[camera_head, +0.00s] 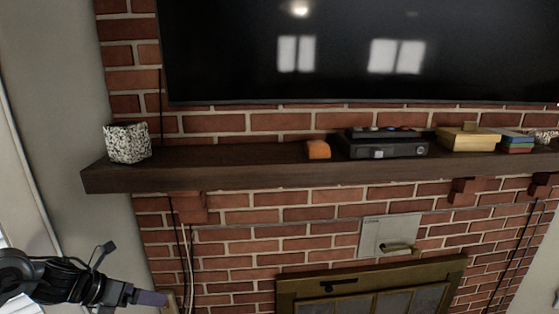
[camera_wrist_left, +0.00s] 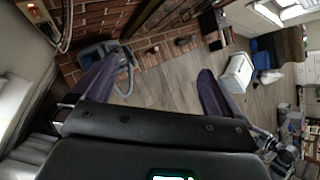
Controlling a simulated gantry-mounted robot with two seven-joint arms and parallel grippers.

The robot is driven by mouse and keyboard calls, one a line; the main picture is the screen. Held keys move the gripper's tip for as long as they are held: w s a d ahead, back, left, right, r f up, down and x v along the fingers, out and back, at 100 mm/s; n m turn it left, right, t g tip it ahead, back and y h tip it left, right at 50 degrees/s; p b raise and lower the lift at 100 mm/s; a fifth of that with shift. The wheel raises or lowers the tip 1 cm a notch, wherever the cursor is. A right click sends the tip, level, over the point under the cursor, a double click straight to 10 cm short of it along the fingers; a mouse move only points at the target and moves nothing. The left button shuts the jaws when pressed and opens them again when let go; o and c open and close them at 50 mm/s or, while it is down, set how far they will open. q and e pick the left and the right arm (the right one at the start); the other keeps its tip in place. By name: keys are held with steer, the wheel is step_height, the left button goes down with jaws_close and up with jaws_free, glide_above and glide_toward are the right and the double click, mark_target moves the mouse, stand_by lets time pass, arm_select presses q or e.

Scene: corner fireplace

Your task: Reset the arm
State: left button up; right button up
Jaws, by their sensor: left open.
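My left arm comes in at the lower left of the head view, with its gripper (camera_head: 148,298) low in front of the brick wall, below the mantel shelf. My right arm and gripper are not in view.
A dark wooden mantel (camera_head: 235,172) holds a speckled pot (camera_head: 127,143), an orange item (camera_head: 318,149), a black device (camera_head: 384,144) and a yellow box (camera_head: 468,138). A fireplace door (camera_head: 370,285) is below. A white bin (camera_wrist_left: 238,72) stands on the wooden floor.

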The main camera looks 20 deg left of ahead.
arm_select(q)
steer(key=s+d+f+n+h, duration=0.1)
steer(key=s+d+f+n, duration=0.15)
steer(key=d+f, duration=0.65)
steer(key=s+d+f+n+h, duration=0.1)
steer(key=s+d+f+n, duration=0.15)
steer(key=d+f, duration=0.75)
steer(key=s+d+f+n+y, duration=0.2)
steer(key=s+d+f+n, duration=0.5)
steer(key=s+d+n, duration=0.15)
steer(key=s+a+r+n+g+y, duration=0.15)
steer(key=s+n, duration=0.35)
steer(key=n, duration=0.5)
steer(key=s+a+r+n+g+y, duration=0.1)
steer(key=s+r+n+g+y, duration=0.2)
steer(key=n, duration=0.7)
steer(key=w+p+v, duration=0.2)
steer(key=p+v, duration=0.9)
steer(key=p, duration=0.2)
steer(key=shift+d+r, duration=0.3)
steer(key=shift+r, duration=0.15)
steer(key=shift+s, duration=0.1)
